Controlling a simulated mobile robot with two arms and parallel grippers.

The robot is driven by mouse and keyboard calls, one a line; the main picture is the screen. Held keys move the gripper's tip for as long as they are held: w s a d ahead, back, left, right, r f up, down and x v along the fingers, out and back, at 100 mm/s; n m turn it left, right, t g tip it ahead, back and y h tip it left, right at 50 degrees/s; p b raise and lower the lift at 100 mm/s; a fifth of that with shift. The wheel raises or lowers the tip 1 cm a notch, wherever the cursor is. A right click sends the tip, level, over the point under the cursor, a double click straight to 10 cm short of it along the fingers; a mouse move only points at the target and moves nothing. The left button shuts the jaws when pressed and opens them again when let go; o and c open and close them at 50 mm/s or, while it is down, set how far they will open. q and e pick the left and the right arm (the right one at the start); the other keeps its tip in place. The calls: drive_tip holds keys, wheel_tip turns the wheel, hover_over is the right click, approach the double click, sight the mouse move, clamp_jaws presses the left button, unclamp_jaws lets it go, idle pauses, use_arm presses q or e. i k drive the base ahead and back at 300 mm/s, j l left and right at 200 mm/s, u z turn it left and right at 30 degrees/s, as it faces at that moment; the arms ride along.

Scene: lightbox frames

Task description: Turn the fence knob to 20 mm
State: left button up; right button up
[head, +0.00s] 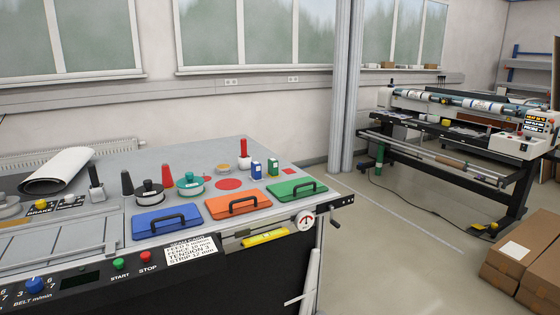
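No knob in the head view carries a fence label that I can read. At the front right corner of the grey machine table (225,152) is a round white dial (306,221) with red on its face; its reading is too small to tell. A small black handle (338,208) sticks out to the right of it. A white card (191,250) on the front panel has lines of small text, with a fence line in mm among them. A blue knob (34,285) marked BELT m/min is at the lower left. Neither gripper shows.
Green START (118,264) and red STOP (144,256) buttons sit on the front panel. Blue (166,221), orange (238,203) and green (296,189) handled plates lie on the table. Cardboard boxes (523,257) stand at right. The floor between is clear.

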sight(71, 198)
drive_tip(key=j+u, duration=0.1)
drive_tip(key=u, duration=1.3)
